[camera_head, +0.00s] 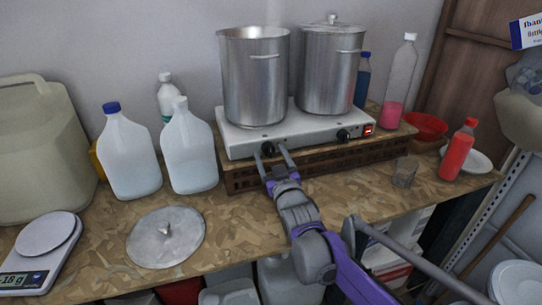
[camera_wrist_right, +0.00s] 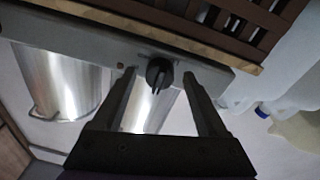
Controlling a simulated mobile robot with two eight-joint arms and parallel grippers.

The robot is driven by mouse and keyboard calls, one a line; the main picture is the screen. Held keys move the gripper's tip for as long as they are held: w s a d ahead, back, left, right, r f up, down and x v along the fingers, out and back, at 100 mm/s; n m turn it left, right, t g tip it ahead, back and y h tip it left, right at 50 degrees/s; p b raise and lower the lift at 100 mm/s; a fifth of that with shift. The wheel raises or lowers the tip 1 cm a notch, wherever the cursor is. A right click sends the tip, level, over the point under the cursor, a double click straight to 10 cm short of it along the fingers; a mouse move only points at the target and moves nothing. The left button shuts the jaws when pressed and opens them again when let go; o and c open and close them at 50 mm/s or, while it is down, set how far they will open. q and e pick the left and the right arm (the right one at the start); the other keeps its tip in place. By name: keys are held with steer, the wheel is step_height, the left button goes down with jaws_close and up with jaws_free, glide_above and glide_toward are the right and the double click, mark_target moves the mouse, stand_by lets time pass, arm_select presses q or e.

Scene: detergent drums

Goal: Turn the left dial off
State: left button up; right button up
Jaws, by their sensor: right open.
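The left dial (camera_head: 267,149) is a black knob on the front of a silver two-burner hotplate (camera_head: 240,138). The right dial (camera_head: 344,136) is a similar knob near a lit red switch (camera_head: 369,130). My right gripper (camera_head: 271,153) is open at the left dial. In the right wrist view, which looks upside down, the left dial (camera_wrist_right: 159,72) shows between the tips of my right gripper (camera_wrist_right: 158,76), with visible gaps on both sides. The dial's ridge points roughly along the fingers. My left gripper is not in view.
Two steel pots (camera_head: 254,80) (camera_head: 329,75) stand on the hotplate, which rests on a brown slatted crate (camera_head: 243,179). Jugs (camera_head: 190,150) stand to the left, and a metal lid (camera_head: 165,238) and scale (camera_head: 45,250) lie in front. A glass (camera_head: 404,172) and red bottle (camera_head: 458,150) stand right.

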steer(key=v, duration=1)
steer(key=shift+s, duration=0.35)
steer(key=shift+d+f, duration=0.15)
steer(key=s+d+f+m+g+h+p, duration=0.1)
steer(key=s+d+f+g, duration=0.3)
steer(key=s, duration=0.5)
steer(key=s+d+f+m+g+h+p, duration=0.2)
steer(key=s+d+f+g+p, duration=0.1)
steer(key=s+f, duration=0.4)
steer(key=s+d+f+m+g+h+p, duration=0.1)
steer(key=s+d+f+g, duration=0.4)
steer(key=s, duration=0.6)
steer(key=d+m+h, duration=0.1)
steer(key=d, duration=0.1)
steer(key=shift+s+d+f+m+g+p, duration=0.15)
steer(key=shift+d+f+m+g+p, duration=0.15)
steer(key=shift+d+f+g+p, duration=0.1)
steer(key=shift+r, duration=0.1)
